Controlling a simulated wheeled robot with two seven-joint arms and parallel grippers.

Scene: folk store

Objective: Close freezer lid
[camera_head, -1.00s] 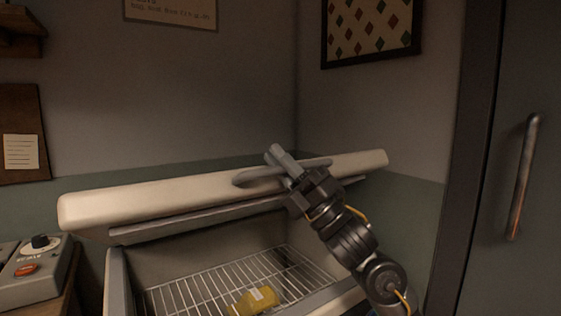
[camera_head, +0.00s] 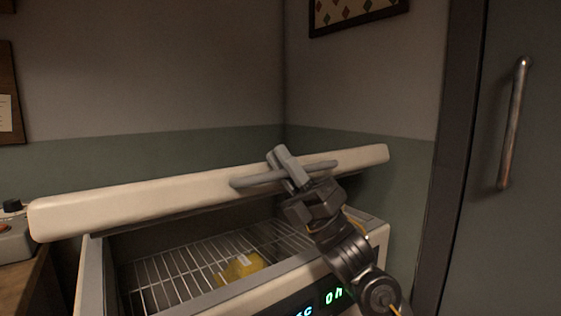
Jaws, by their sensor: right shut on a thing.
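The freezer lid (camera_head: 130,204) is cream and stands partly open, tilted above the freezer body (camera_head: 95,275). Its grey bar handle (camera_head: 255,183) runs along the front edge. My right gripper (camera_head: 288,170) is shut on the lid handle, near the handle's middle. Through the gap below the lid, a wire rack (camera_head: 165,285) shows inside the freezer. My left gripper is not in view.
A green-lit display (camera_head: 334,296) is on the freezer front, partly hidden by my right arm. A grey control box (camera_head: 14,240) stands on a wooden surface at left. A dark door with a metal handle (camera_head: 515,125) is at right.

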